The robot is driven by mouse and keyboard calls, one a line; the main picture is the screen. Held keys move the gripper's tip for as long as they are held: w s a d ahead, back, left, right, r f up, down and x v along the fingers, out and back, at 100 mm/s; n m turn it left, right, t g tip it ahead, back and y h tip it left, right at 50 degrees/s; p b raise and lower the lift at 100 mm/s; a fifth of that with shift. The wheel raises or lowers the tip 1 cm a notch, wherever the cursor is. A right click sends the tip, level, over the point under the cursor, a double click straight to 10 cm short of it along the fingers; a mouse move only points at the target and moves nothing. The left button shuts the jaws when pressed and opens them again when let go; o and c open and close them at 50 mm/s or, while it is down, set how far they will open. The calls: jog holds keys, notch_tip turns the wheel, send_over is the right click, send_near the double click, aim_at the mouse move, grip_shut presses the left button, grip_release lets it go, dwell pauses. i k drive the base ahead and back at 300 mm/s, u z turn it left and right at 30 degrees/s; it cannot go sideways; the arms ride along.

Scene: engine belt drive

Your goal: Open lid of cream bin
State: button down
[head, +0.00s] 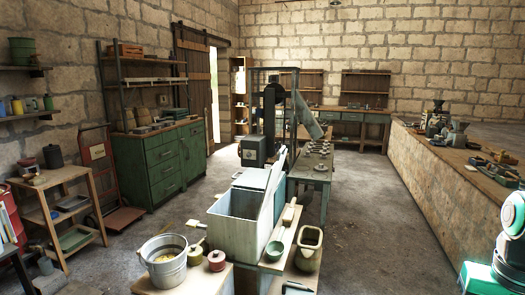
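A large pale, off-white bin (238,238) stands in the lower middle of the head view. I cannot tell for certain whether this is the cream bin. Part of my white and teal arm shows at the lower right edge, well apart from the bins. My gripper is not in view.
A metal bucket (164,264) and two small lidded pots stand in front left of the bin. A long stone counter (425,188) runs along the right. The floor between is clear.

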aim_at(275, 172)
jog(key=u, duration=0.15)
jog(key=i, duration=1)
jog(key=z, duration=0.1)
